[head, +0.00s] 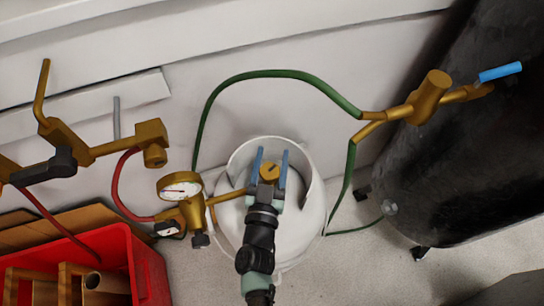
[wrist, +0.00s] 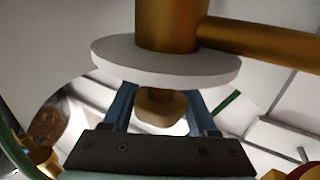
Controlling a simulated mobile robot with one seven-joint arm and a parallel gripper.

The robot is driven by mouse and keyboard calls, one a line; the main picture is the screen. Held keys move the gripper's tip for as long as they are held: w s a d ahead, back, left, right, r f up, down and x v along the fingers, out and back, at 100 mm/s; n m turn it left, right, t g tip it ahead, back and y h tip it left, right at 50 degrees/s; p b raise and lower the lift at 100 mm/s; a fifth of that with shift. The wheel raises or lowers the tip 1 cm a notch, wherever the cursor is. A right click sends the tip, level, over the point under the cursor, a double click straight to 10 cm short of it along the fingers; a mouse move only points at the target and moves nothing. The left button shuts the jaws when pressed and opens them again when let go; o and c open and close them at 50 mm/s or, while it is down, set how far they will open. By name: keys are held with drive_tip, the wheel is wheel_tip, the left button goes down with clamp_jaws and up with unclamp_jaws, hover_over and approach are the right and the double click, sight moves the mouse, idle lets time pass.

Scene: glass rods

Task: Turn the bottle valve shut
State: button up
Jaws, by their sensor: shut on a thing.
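The white gas bottle (head: 303,225) stands upright with a raised white collar around its top. Its brass valve (head: 270,170) sits inside the collar, with a brass pipe running left to the gauge. My gripper (head: 271,154) reaches into the collar from the front, its two blue fingers on either side of the valve. In the wrist view, a brass knob (wrist: 160,106) is between the fingers (wrist: 161,95), below a pale disc (wrist: 165,68) and a brass body. The gripper is shut on the valve; the exact contact faces are partly hidden.
A round gauge (head: 180,187) with brass fittings is close left of the collar. A green hose (head: 270,73) arches behind the bottle to a brass fitting (head: 428,97) with a blue lever. A black tank (head: 470,150) stands right, a red crate (head: 145,262) lower left.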

drive_tip(key=m+h+p, duration=0.1)
drive_tip(key=h, duration=0.1)
drive_tip(key=m+g+h+p, duration=0.1)
drive_tip(key=h+p, duration=0.1)
drive_tip(key=d+m+g+h+p, duration=0.1)
drive_tip(key=m+h, duration=0.1)
drive_tip(key=shift+s+p, duration=0.15)
drive_tip(key=shift+p, duration=0.2)
drive_tip(key=shift+s+d+m+g+h+b, duration=0.1)
drive_tip(key=shift+m+g+h+b, duration=0.1)
drive_tip(key=shift+m+g+h, duration=0.4)
drive_tip(key=shift+s+d+m+g+h+b, duration=0.15)
drive_tip(key=shift+m+g+h, duration=0.2)
drive_tip(key=shift+h, duration=0.35)
drive_tip(key=o, duration=1.4)
